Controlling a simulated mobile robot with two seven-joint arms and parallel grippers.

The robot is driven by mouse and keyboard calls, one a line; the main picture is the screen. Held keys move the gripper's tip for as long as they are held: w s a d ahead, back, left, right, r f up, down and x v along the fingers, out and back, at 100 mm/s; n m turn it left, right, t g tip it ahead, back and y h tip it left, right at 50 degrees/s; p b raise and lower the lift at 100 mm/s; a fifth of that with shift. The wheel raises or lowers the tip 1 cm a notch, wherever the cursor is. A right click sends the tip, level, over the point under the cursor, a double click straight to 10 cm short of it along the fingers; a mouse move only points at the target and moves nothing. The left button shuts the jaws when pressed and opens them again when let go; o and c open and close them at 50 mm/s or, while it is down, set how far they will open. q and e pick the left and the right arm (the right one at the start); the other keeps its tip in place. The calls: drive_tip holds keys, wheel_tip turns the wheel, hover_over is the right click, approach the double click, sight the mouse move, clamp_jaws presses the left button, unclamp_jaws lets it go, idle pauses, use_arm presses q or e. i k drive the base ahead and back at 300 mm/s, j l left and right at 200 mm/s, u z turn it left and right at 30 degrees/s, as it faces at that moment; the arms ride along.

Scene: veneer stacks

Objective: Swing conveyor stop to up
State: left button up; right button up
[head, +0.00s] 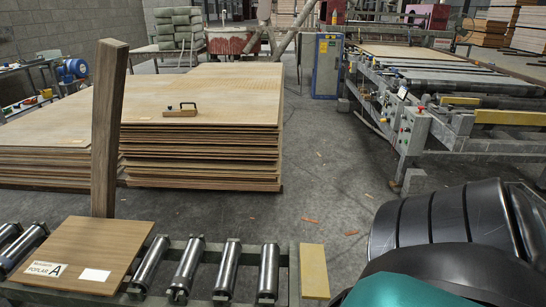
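A short roller conveyor (226,268) with shiny metal rollers runs along the bottom left. At its right end is a flat yellow-tan plate (314,271), which may be the conveyor stop; it appears to face upward beside a grey end piece. I cannot tell its hinge or exact position. A wooden panel (85,245) with a label reading POPLAR A lies on the rollers at the left. A tall dark wooden post (106,130) stands upright and slightly tilted behind the panel. Neither of my grippers is in view; my black and teal arm fills the lower right.
Large stacks of veneer sheets (200,155) stand behind the conveyor, with a wooden-handled tool (181,109) on top. A long machine line with a control box (413,130) stands at the right. The grey floor (315,190) between is mostly clear, with small scraps.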

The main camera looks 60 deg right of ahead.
sight(314, 280)
drive_tip(key=l+z, duration=0.45)
drive_tip(key=l, duration=0.35)
drive_tip(key=i+l+z, duration=0.1)
drive_tip(key=l+z, duration=0.3)
drive_tip(key=l, duration=0.35)
